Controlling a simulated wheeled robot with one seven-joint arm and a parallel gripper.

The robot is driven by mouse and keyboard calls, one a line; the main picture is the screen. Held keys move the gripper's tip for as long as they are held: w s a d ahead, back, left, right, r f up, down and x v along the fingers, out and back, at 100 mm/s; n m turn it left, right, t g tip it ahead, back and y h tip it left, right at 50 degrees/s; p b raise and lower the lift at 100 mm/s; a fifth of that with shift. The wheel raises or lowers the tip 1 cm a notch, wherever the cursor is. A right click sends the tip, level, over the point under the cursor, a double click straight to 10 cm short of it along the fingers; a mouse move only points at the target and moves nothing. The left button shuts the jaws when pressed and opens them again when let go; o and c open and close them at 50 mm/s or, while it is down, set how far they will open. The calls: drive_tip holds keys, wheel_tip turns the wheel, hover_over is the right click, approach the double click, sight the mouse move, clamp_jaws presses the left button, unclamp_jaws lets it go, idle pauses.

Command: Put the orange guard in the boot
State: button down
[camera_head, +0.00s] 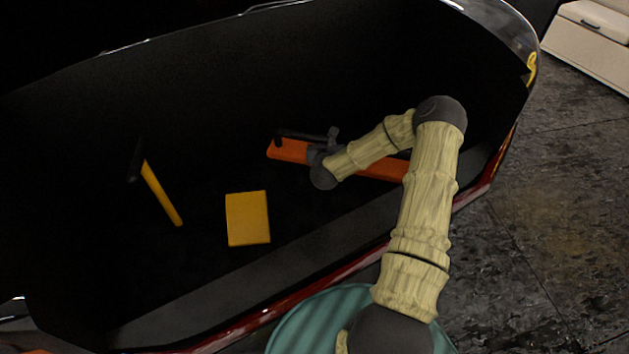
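The orange guard (288,151) is a long flat orange bar inside the dark boot (220,308) of the car, towards its right side. My arm reaches in over the boot's near edge and hides the middle of the guard. My gripper (305,139) is dark and lies over the guard's left half, overlapping it in the picture. The fingers are hard to make out against the black lining, so I cannot tell whether they grip the guard or whether it rests on the floor.
A hammer with a yellow handle (162,194) and a yellow block (248,218) are in the boot, left of the guard. A pale cabinet (590,42) is at the upper right.

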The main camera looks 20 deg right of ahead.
drive_tip(key=shift+f, duration=2)
drive_tip(key=shift+b, duration=0.3)
drive_tip(key=shift+f+b, duration=0.35)
drive_tip(key=shift+f, duration=1.5)
drive_tip(key=shift+f, duration=0.15)
drive_tip(key=c, duration=1.2)
unclamp_jaws()
drive_tip(key=shift+c, duration=0.2)
drive_tip(key=p+v, duration=0.1)
drive_tip(key=v, duration=0.6)
drive_tip(key=shift+s, duration=0.25)
